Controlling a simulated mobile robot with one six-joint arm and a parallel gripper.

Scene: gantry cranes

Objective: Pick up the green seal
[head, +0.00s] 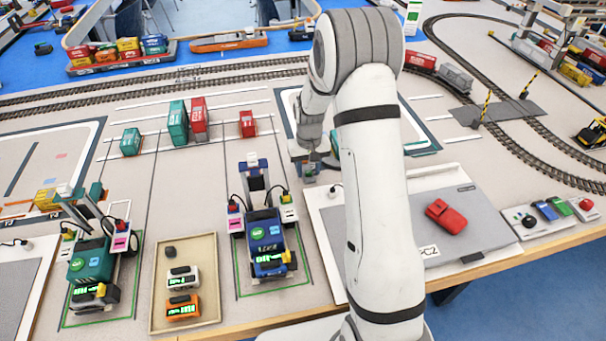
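A small green piece (559,206) lies on a pale tray (540,228) at the far right, between a blue piece (545,210) and a red one (586,204). It may be the green seal, but it is too small to be sure. Round green discs also show on the teal vehicle (86,284) and the blue vehicle (268,264). My gripper (311,170) points down in the middle of the scene, well left of the green piece. Its fingers are small and partly hidden, so whether they are open or holding anything is unclear.
My arm hides part of the middle. A grey pad (485,217) with a red object (446,216) lies between it and the pale tray. A beige tray (210,284) holds devices with lit displays. Containers (199,118) and rail tracks (250,75) lie behind.

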